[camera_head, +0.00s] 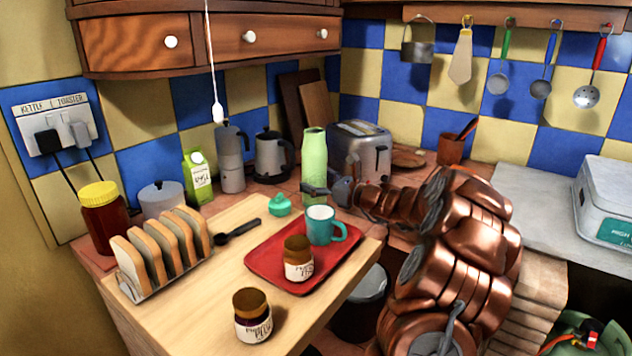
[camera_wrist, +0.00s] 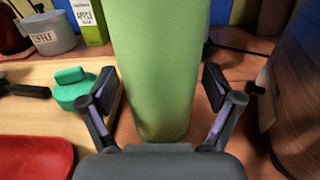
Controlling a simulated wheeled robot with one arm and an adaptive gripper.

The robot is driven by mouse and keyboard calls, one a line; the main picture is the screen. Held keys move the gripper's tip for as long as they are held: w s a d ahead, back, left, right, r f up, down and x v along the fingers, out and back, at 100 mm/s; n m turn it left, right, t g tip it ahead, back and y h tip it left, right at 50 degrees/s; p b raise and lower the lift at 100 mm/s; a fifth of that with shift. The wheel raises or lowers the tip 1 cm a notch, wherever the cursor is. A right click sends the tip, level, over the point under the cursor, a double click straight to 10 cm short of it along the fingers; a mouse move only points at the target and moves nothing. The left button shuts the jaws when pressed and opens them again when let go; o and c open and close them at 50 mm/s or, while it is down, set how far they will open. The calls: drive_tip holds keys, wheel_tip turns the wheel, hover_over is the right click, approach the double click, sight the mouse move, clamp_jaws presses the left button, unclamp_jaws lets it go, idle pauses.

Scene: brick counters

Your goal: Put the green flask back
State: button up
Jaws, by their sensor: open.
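The green flask (camera_head: 314,160) stands upright on the brick counter, behind the wooden board and left of the toaster. In the wrist view the flask (camera_wrist: 158,70) fills the middle, its top cut off by the picture edge. My gripper (camera_head: 318,190) is low at the flask's base side in the head view. In the wrist view my gripper (camera_wrist: 163,95) is open, one finger on each side of the flask, with a visible gap at both sides. I cannot tell whether the flask is fully between the fingertips.
A toaster (camera_head: 360,150) stands close right of the flask. A teal lid-like object (camera_head: 280,205), a red tray (camera_head: 262,262) with a teal mug (camera_head: 326,226) and a jar, and a toast rack (camera_head: 163,262) are on the wooden board (camera_head: 205,318). A kettle (camera_head: 270,155) stands behind left.

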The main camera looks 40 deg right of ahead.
drive_tip(key=shift+r, duration=0.15)
drive_tip(key=v, duration=1.2)
idle(0.3)
